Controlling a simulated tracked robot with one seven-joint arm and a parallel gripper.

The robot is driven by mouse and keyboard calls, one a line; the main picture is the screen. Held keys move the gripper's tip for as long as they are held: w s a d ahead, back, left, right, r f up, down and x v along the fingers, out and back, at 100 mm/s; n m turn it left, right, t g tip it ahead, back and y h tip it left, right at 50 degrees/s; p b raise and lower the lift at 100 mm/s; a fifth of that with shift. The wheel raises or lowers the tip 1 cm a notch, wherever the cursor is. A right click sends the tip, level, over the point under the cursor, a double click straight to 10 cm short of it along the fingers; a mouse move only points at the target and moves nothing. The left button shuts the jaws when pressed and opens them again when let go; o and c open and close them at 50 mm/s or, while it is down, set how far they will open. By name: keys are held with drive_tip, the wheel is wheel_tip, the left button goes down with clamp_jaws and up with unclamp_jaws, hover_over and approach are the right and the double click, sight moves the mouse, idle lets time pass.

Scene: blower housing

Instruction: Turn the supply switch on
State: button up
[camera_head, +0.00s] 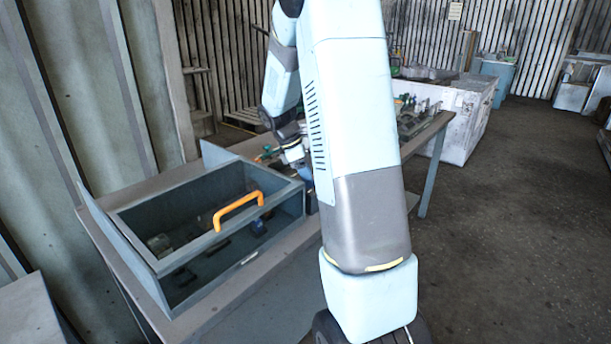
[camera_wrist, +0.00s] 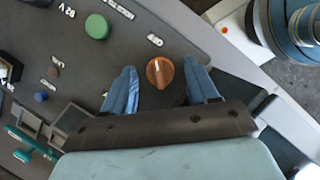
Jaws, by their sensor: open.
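In the wrist view a dark control panel (camera_wrist: 150,25) fills the upper middle. An orange-brown rotary knob (camera_wrist: 160,71) with a pale pointer mark sits on it, the mark pointing toward the top of the picture. My gripper (camera_wrist: 162,76) is open, with one blue finger on each side of the knob. A gap shows on both sides; I cannot tell the height of the fingers over the panel. In the head view my arm hides the knob.
In the head view a grey open-topped housing (camera_head: 265,225) with an orange handle (camera_head: 238,209) stands on the bench. A white crate (camera_head: 463,125) stands behind.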

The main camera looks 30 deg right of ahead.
drive_tip(key=shift+f, duration=0.1)
drive_tip(key=shift+c, duration=0.3)
drive_tip(key=c, duration=0.9)
drive_tip(key=shift+a, duration=0.2)
drive_tip(key=shift+c, duration=0.3)
drive_tip(key=shift+d, duration=0.15)
drive_tip(key=shift+s+d, duration=0.1)
